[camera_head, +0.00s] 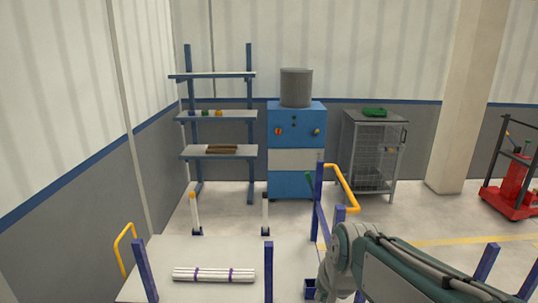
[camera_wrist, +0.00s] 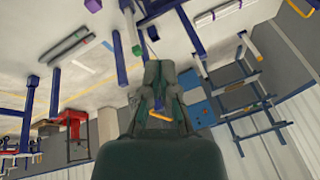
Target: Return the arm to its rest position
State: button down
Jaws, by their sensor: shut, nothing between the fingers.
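My arm (camera_head: 375,265) reaches across the lower right of the head view, with a bent joint near the bottom middle. My gripper (camera_wrist: 158,68) shows in the middle of the wrist view, shut and empty, pointing away from the camera over the scene. Its fingers are not clearly visible in the head view. A bundle of white pipes with purple bands (camera_head: 214,275) lies on a pale table (camera_head: 200,250) at the lower left, apart from my gripper. The bundle also shows at the top of the wrist view (camera_wrist: 218,14).
Blue posts (camera_head: 268,270) and yellow-railed frames (camera_head: 342,185) stand around the table and near my arm. A blue shelf rack (camera_head: 218,115), blue cabinet (camera_head: 290,180) and wire cage (camera_head: 372,155) line the back. A red cart (camera_head: 515,190) stands far right. Open floor lies between.

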jog(key=s+d+r+n+t+h, duration=0.1)
jog(key=s+d+n, duration=0.3)
jog(key=s, duration=0.9)
jog(key=shift+d+r, duration=0.4)
jog(key=shift+d, duration=0.1)
jog(key=shift+s, duration=0.15)
